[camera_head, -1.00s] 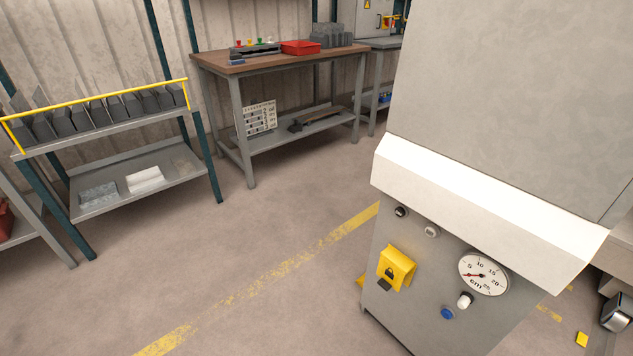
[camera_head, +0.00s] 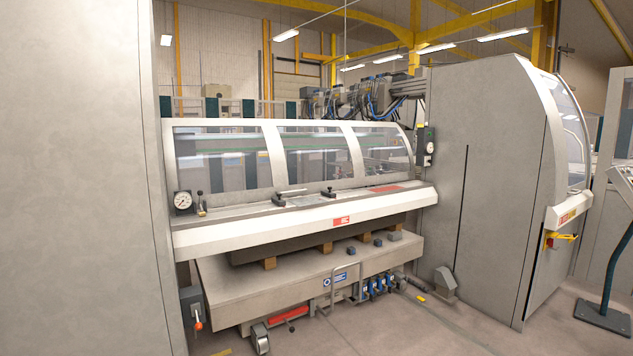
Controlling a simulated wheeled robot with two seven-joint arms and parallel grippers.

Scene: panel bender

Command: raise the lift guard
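A wide curved guard (camera_head: 272,155) with clear panes in a pale frame spans the front of the machine. Its lower edge sits down along the pale front ledge (camera_head: 300,217). A slim bar like a handle (camera_head: 292,191) shows near the middle of the lower edge. A second clear-paned cover (camera_head: 568,130) is on the cabinet at the right; no label shows which one is the lift guard. Neither of my grippers is in view.
A round dial (camera_head: 183,201) is at the ledge's left end. A wheeled lift table (camera_head: 225,285) stands under the ledge, with small blocks on it. A tall grey panel (camera_head: 80,180) fills the left side. A teal stand (camera_head: 607,312) is at right. Some floor is clear at front right.

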